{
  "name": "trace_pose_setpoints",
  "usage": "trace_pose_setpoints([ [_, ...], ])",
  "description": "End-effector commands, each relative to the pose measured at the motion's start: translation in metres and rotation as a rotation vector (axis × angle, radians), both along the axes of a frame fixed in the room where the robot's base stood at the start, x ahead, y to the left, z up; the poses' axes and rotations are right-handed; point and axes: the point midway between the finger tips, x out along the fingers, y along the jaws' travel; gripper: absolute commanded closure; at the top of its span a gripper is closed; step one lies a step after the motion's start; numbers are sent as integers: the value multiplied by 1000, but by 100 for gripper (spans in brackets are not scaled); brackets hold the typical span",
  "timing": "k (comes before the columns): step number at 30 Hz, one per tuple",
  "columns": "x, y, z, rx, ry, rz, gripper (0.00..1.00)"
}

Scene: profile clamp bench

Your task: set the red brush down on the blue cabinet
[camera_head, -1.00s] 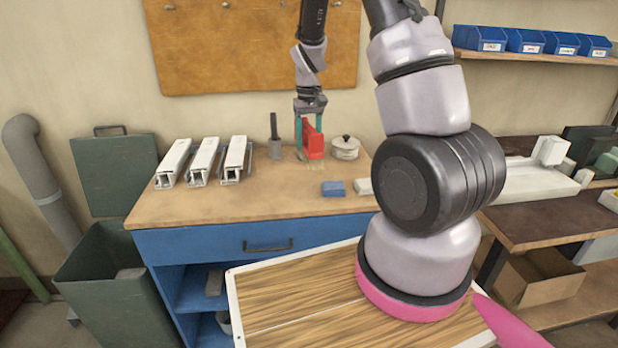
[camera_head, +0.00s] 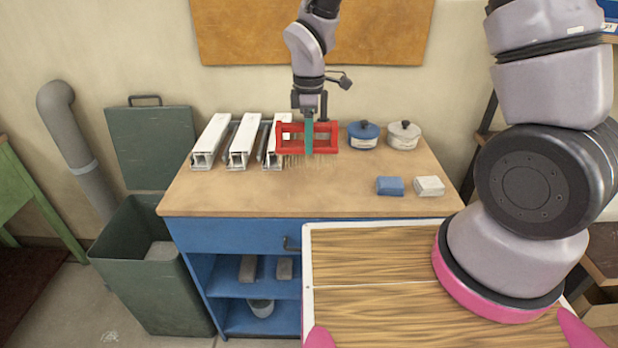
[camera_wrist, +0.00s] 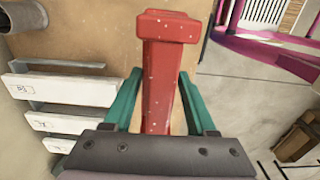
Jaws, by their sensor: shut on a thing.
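The red brush (camera_head: 288,140) is in my gripper (camera_head: 309,136), whose green fingers close on its middle. It shows broadside in the head view with its pale bristles pointing down. The blue cabinet (camera_head: 230,235) has a tan worktop (camera_head: 265,197), and the brush is over its back middle. I cannot tell whether the bristles touch the worktop.
White profile clamps (camera_head: 241,140) stand just left of the brush. A blue pot (camera_head: 363,136) and a white pot (camera_head: 404,136) stand to its right. The front left worktop is clear.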

Motion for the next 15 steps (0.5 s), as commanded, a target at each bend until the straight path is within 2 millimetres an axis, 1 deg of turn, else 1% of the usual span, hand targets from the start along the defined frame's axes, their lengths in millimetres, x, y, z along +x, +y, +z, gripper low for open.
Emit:
trace_pose_setpoints([
  [1, -1, 0, -12, -3, 5, 2, 99],
  [3, -1, -1, -25, -3, 4, 0, 99],
  [6, 0, -1, -38, -2, 2, -2, 99],
  [11, 0, 0, -50, -1, 2, -4, 99],
  [15, 0, -1, -69, -3, 3, -4, 99],
])
